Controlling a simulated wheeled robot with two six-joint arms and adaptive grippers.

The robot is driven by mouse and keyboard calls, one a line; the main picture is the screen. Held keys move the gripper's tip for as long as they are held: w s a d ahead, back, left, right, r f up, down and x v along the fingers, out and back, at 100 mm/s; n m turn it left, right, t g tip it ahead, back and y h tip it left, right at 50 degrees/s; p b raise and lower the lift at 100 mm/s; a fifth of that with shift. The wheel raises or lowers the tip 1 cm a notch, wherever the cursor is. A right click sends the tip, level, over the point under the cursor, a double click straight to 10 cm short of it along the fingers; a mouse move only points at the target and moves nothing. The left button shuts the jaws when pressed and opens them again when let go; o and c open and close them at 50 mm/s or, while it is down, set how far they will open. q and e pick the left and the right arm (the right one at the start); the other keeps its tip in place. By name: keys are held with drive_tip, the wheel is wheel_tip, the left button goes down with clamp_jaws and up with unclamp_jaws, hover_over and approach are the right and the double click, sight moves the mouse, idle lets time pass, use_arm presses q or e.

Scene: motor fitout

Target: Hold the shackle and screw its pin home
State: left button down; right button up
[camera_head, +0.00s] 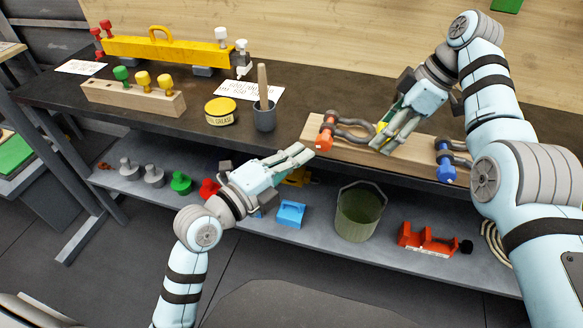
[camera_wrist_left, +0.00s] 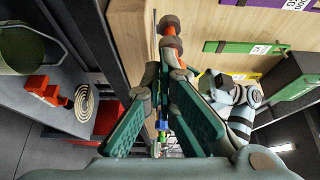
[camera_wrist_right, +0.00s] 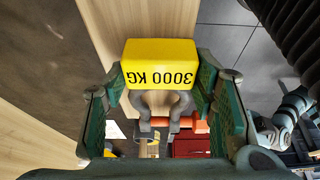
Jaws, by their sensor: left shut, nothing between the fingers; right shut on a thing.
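The left shackle (camera_head: 328,131) has an orange pin head, and the right one (camera_head: 452,160) has a blue one. My left gripper (camera_head: 305,152) is shut and empty, at the board's left end near the orange head. The orange head also shows past its fingertips in the left wrist view (camera_wrist_left: 172,30).
A grey cup (camera_head: 264,117) with a wooden stick and a yellow grease tin (camera_head: 220,111) stand left of the board. The lower shelf holds a bucket (camera_head: 358,212) and coloured parts.

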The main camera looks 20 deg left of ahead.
use_arm(q)
drive_tip(key=shift+w, duration=0.6)
drive_tip(key=shift+d+r, duration=0.15)
drive_tip(key=shift+d, duration=0.15)
drive_tip(key=shift+a+r, duration=0.1)
drive_tip(key=shift+r, duration=0.35)
idle(0.3)
drive_tip(key=shift+r, duration=0.65)
